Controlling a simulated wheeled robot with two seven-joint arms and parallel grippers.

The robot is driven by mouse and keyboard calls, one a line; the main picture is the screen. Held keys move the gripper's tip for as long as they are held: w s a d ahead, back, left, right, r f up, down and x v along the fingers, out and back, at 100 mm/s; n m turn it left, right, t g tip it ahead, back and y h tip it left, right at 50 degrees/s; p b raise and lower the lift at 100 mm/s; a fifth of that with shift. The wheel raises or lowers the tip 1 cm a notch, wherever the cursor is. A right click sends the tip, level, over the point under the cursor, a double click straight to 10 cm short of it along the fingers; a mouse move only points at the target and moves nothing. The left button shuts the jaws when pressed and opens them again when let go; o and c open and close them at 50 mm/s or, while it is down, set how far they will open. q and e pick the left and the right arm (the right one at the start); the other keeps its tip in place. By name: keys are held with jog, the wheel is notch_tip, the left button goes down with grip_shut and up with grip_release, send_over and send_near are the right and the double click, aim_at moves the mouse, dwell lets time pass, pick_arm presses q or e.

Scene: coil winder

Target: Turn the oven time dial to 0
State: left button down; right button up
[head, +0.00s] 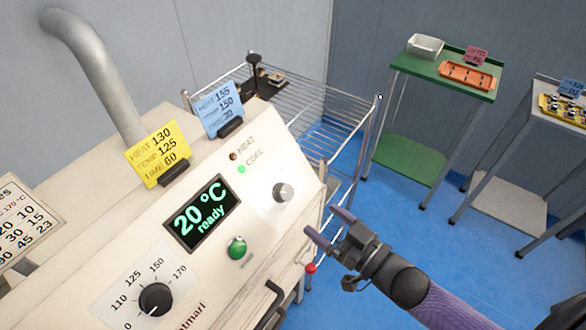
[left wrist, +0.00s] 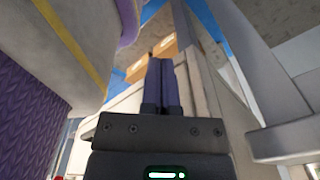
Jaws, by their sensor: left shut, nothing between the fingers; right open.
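The oven's sloped cream panel (head: 105,268) fills the left of the head view. A black dial (head: 155,298) has a scale reading 0, 110, 125, 150 and 170; its white mark seems to point down, near the 0. A small silver knob (head: 282,192) sits at the panel's upper right, with no scale readable. I see no dial labelled time. My right gripper (head: 330,227) is open and empty, off the panel's right edge, apart from the knob. My left gripper (left wrist: 163,85) is shut and empty in the left wrist view, and out of the head view.
A display (head: 202,213) reads 20 °C ready, with a green button (head: 237,247) beside it. A yellow card (head: 158,153) and a blue card (head: 219,108) stand on top. A wire rack (head: 340,105) stands behind; a green table (head: 448,68) stands farther right. Blue floor lies between.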

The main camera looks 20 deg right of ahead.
aim_at(288, 195)
jog(key=b+x, duration=0.1)
jog(key=x, duration=0.7)
jog(key=shift+a+f, duration=0.1)
jog(key=shift+a, duration=0.1)
pick_arm(q)
jog(key=shift+s+a+f, duration=0.1)
jog(key=shift+s+f, duration=0.2)
jog(key=shift+f, duration=0.3)
pick_arm(e)
jog(key=shift+w+a, duration=0.15)
jog(key=shift+w, duration=0.2)
